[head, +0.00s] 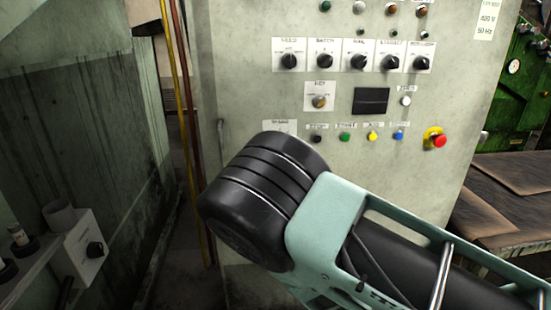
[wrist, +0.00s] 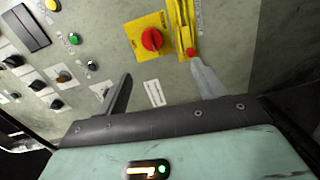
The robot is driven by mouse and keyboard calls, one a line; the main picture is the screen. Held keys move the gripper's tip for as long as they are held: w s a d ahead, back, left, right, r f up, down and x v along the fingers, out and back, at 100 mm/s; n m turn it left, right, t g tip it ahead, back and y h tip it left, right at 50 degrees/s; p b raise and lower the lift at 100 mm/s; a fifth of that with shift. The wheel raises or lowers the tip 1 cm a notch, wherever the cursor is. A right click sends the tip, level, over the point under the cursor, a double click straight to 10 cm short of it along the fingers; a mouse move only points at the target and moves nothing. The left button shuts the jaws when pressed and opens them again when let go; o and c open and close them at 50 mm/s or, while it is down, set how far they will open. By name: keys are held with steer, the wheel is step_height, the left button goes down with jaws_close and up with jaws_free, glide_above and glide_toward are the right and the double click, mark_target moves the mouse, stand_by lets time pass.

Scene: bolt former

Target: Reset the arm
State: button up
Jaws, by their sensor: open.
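My gripper (wrist: 160,82) shows in the wrist view with its two fingers spread wide and nothing between them. It faces a grey-green control cabinet (wrist: 235,45). Its right fingertip appears close to the red end of a yellow bracket (wrist: 173,15); I cannot tell whether they touch. A red rotary knob on a yellow plate (wrist: 151,40) lies beyond the gap between the fingers. In the head view my arm reaches across the lower right in front of the cabinet (head: 245,60), and my gripper is out of sight.
The cabinet front carries a row of black selector knobs (head: 357,62), a dark display (head: 371,101), coloured buttons and a red emergency button (head: 439,141). A green machine (head: 525,85) stands at right. A small box with a black knob (head: 90,249) is at lower left.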

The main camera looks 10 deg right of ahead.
steer(key=s+a+f+m+g, duration=0.3)
steer(key=s+a+m+g, duration=0.15)
steer(key=m+g, duration=0.35)
steer(key=s+a+r+m+g+y, duration=0.1)
steer(key=s+a+r+g+y, duration=0.2)
steer(key=s+a+r+g, duration=0.45)
steer(key=s+d+r+g+h, duration=0.2)
steer(key=s+d+r, duration=0.4)
steer(key=s+r, duration=0.5)
step_height(320, 180, up, 17)
steer(key=s+p, duration=0.2)
steer(key=p, duration=1.7)
steer(key=shift+r, duration=0.2)
